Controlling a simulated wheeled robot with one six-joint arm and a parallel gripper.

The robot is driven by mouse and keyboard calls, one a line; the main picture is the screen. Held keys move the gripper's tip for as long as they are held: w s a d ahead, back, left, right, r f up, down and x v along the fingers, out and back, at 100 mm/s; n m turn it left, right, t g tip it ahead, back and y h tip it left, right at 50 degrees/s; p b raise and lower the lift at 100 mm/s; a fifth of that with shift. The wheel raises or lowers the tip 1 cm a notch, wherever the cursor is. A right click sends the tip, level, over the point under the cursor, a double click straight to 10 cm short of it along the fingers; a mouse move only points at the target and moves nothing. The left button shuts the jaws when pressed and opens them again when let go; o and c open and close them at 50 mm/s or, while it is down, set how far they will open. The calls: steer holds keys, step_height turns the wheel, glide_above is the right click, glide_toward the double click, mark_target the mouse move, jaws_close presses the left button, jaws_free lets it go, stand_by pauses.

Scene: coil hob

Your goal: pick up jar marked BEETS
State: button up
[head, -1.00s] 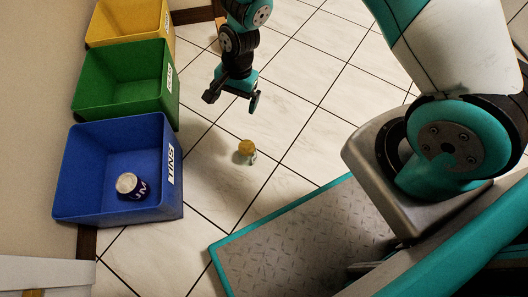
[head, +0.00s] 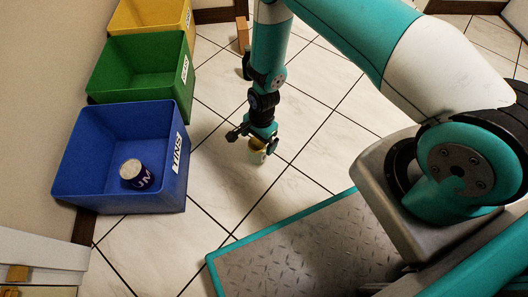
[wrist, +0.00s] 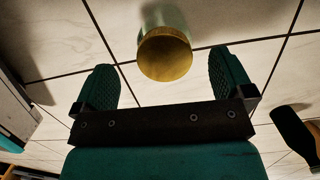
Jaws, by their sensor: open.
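A small jar with a yellow lid (head: 257,146) and a pale body stands on the tiled floor. No lettering on it can be read. My gripper (head: 251,139) is pointing down just above the jar and partly hides it in the head view. In the wrist view the jar (wrist: 165,52) shows lid-first between and slightly beyond the two open fingers of my gripper (wrist: 163,66). There is clear space between the jar and each finger, and the fingers hold nothing.
A blue bin marked TINS (head: 75,170) stands at the left with a dark can (head: 134,174) inside. A green bin (head: 115,75) and a yellow bin (head: 125,17) stand behind it.

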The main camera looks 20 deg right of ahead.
steer(key=f+b, duration=0.1)
steer(key=f, duration=0.1)
steer(key=f+b, duration=0.1)
steer(key=b, duration=0.1)
steer(key=a+f+b, duration=0.1)
steer(key=f, duration=0.1)
steer(key=shift+s+f+b, duration=0.1)
steer(key=shift+f+b, duration=0.2)
steer(key=shift+b, duration=0.05)
steer(key=shift+d+r, duration=0.1)
steer(key=shift+r, duration=0.05)
steer(key=c, duration=1.1)
steer(key=shift+r, duration=0.15)
